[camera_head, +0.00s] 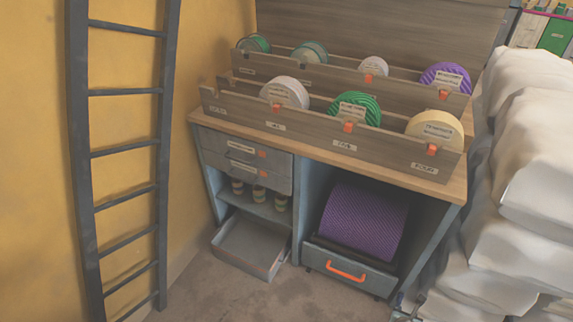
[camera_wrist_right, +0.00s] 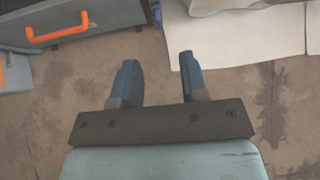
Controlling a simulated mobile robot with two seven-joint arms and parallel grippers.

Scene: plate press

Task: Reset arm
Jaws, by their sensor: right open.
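My right gripper (camera_wrist_right: 157,68) is open and empty in the right wrist view. Its two blue fingers are spread apart above the bare brown floor, with nothing between them. In the head view only a small part of my right gripper (camera_head: 403,306) shows at the bottom edge, right of the cabinet and beside the white sacks. My left gripper is not in view.
A cabinet (camera_head: 300,137) carries racks of coloured discs. An open grey drawer (camera_head: 241,247) sticks out low on the left. A purple roll (camera_head: 362,222) sits above an orange-handled drawer (camera_head: 346,270). White sacks (camera_head: 540,150) stack at right; a ladder (camera_head: 125,91) stands left.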

